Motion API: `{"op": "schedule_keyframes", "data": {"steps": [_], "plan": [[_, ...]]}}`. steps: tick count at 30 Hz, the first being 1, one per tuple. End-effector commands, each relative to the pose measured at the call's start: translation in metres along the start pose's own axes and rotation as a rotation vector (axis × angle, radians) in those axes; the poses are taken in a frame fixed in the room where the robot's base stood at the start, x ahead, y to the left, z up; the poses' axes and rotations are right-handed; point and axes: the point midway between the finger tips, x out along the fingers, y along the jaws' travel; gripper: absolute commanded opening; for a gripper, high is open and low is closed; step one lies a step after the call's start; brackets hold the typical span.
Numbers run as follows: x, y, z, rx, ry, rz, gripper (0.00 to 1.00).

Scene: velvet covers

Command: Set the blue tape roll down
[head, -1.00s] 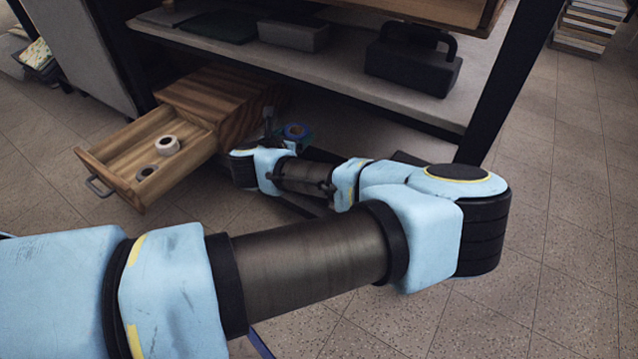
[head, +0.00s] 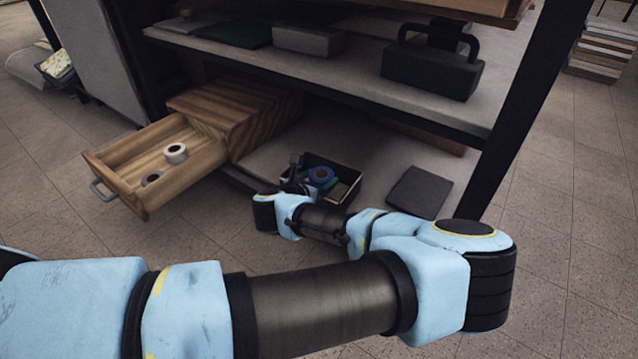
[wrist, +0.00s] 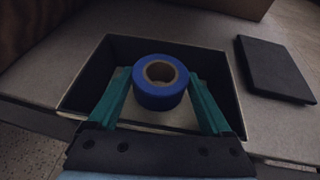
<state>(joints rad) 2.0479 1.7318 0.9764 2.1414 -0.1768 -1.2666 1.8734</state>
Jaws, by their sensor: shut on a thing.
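The blue tape roll (wrist: 160,97) is between the two teal fingers of my gripper (wrist: 161,92) in the wrist view, and the fingers are shut on it. Its hole faces up. It is inside the outline of a black open-topped box (wrist: 75,92) with a pale bottom; I cannot tell whether the roll touches the bottom. In the head view the blue roll (head: 321,174) shows at my gripper (head: 312,177), over the box (head: 345,164), partly hidden by my arm.
The box stands on the low shelf (head: 385,150). A dark flat square (head: 420,190) lies to its right. On the left, a wooden drawer (head: 150,190) is open with a white roll (head: 176,152) and a grey roll (head: 152,178) inside. A shelf board (head: 350,75) runs above.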

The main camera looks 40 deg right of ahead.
Motion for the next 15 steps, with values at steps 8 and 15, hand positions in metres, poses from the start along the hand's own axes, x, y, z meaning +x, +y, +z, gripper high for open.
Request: {"op": "schedule_keyframes", "data": {"steps": [8,15], "plan": [[0.0003,0.0003,-0.0002,0.0,-0.001,0.001,0.27],[0.003,0.0003,-0.0069,0.0,-0.001,0.001,0.27]]}}
